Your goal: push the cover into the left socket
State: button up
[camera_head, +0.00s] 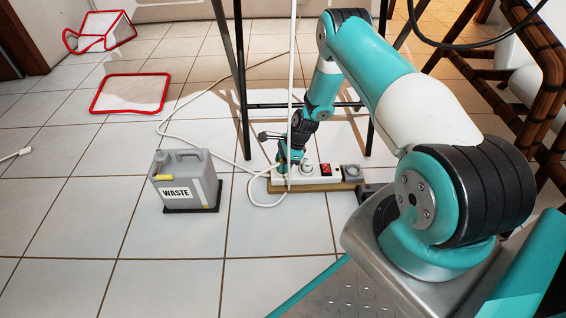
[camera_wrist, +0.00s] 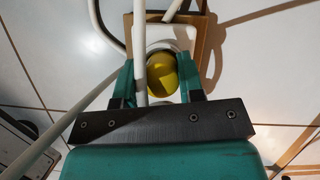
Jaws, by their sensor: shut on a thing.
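A white power strip (camera_head: 318,184) lies on a tan base (camera_head: 318,187) on the floor, below the table legs. My gripper (camera_head: 290,163) is down at the strip's left end, over the left socket, which it largely hides. In the wrist view, my gripper (camera_wrist: 157,82) is shut on a round yellow cover (camera_wrist: 162,76), with a teal finger on either side. The cover lies against the white strip (camera_wrist: 180,36), inside a pale round rim. I cannot tell how deep it sits.
A white cable (camera_head: 246,160) loops left of the strip. A red switch (camera_head: 326,170) sits in the strip's middle. A grey waste can (camera_head: 184,181) stands on a dark mat to the left. A black table leg (camera_head: 243,100) rises behind. The floor front left is clear.

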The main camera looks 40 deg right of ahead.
jog(key=o, duration=1)
jog(key=shift+r, duration=0.1)
